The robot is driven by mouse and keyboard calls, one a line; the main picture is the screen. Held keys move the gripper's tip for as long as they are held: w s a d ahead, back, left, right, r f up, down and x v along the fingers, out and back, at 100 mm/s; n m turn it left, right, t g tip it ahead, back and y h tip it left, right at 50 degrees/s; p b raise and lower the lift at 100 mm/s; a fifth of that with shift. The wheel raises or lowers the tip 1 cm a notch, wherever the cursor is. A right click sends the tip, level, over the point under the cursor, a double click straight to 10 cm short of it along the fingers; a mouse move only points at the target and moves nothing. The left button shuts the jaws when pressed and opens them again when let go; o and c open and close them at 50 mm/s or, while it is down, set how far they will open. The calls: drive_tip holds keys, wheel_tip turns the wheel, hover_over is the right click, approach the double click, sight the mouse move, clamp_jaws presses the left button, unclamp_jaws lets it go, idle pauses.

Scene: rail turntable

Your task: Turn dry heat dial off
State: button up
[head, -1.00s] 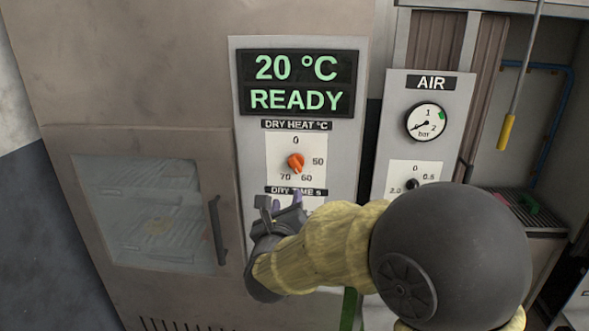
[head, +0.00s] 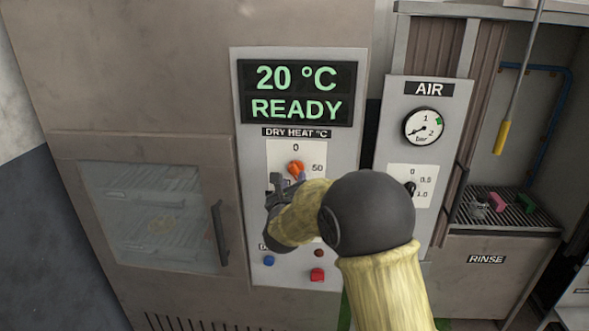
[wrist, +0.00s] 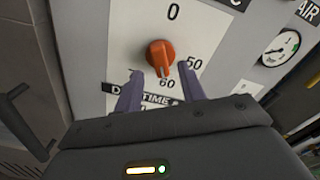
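The orange dry heat dial (head: 296,168) sits on a white scale plate under the "DRY HEAT °C" label. In the wrist view the dial (wrist: 160,54) shows whole, and its pointer end faces down toward the 60 mark, with 0 at the top. My gripper (head: 287,180) is just below the dial in the head view and hides the lower marks. In the wrist view its two fingers (wrist: 160,80) are spread apart, one to the lower left and one to the lower right of the dial. Nothing is between them.
A display (head: 298,92) above reads 20 °C and READY. A blue button (head: 269,261) and a red button (head: 317,274) are below. The oven door handle (head: 219,232) is at the left. The AIR panel (head: 394,150) stands at the right.

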sight(295, 174)
drive_tip(key=w+p, duration=0.1)
drive_tip(key=w, duration=0.3)
drive_tip(key=shift+w, duration=0.15)
drive_tip(key=shift+d, duration=0.1)
clamp_jaws()
